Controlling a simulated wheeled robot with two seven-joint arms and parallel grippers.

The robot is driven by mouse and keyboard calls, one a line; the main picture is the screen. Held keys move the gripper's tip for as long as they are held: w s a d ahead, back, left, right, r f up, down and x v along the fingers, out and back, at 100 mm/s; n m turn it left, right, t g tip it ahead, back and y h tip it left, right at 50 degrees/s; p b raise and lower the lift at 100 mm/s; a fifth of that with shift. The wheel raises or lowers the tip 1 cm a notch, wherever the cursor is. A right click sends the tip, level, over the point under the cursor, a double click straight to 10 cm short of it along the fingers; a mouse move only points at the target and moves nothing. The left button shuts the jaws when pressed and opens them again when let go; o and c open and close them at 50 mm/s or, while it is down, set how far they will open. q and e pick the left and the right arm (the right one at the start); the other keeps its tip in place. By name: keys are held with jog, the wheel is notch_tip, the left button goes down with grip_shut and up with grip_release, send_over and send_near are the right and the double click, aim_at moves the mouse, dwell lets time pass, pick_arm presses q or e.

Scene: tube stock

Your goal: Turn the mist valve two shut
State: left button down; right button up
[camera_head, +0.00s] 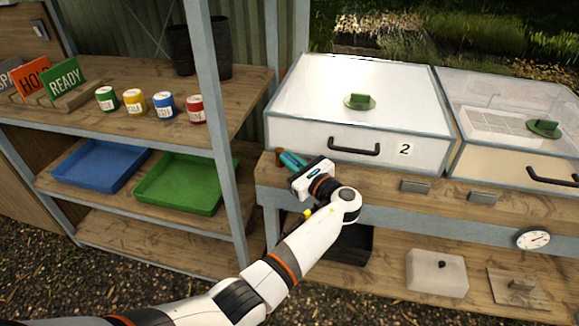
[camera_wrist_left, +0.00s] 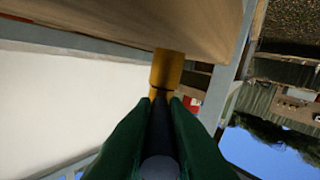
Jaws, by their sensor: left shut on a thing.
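The mist valve by box 2 shows in the left wrist view as a brass-coloured fitting (camera_wrist_left: 166,68) with a dark part running toward me between my fingers. In the head view a small brown-gold piece of it (camera_head: 280,158) shows at the bench's left end, beside box 2 (camera_head: 300,134). My left gripper (camera_head: 292,159) is shut on the valve's dark part; its green fingers (camera_wrist_left: 160,115) lie on either side of it. The gripper hides most of the valve in the head view, and its turn angle cannot be told. My right gripper is not in view.
Box 2 has a pale, clouded lid; a clearer box (camera_head: 525,125) stands to its right. A grey shelf post (camera_head: 222,130) stands left of my arm. Shelves hold a blue tray (camera_head: 100,165), a green tray (camera_head: 180,182) and several pots. A dial (camera_head: 533,240) hangs on the bench front.

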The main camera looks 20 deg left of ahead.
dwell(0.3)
pick_arm(q)
jog(key=c, duration=1.5)
grip_release()
jog(key=shift+o, duration=0.2)
